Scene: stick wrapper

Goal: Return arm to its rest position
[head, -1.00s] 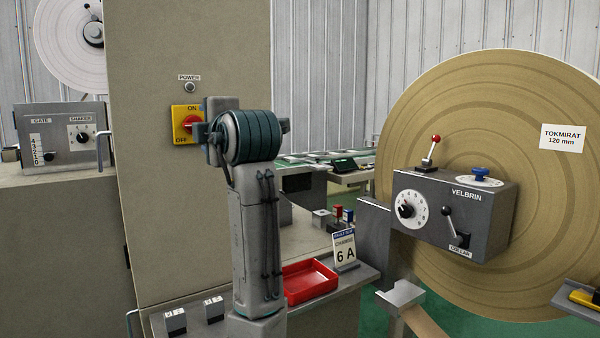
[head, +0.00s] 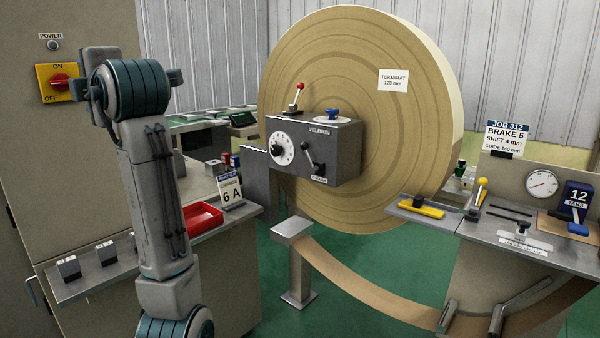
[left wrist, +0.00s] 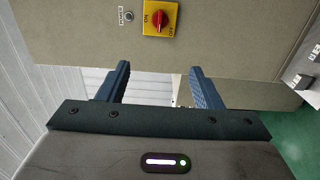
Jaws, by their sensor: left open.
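My left arm (head: 155,195) stands upright at the left of the head view, its wrist bent toward the grey cabinet. The left gripper is mostly hidden behind the wrist there. In the left wrist view the left gripper (left wrist: 162,85) is open, with its two blue fingers wide apart and nothing between them. The yellow switch plate with a red knob (left wrist: 159,19) lies beyond the fingertips, apart from them. The same red knob (head: 61,81) shows just left of the wrist in the head view. My right gripper is in neither view.
A large paper roll (head: 420,130) with a grey control box (head: 335,150) stands mid-view. A red tray (head: 203,216) lies on a shelf beside my left arm. A work bench (head: 580,254) with a gauge is at right. Green floor lies between.

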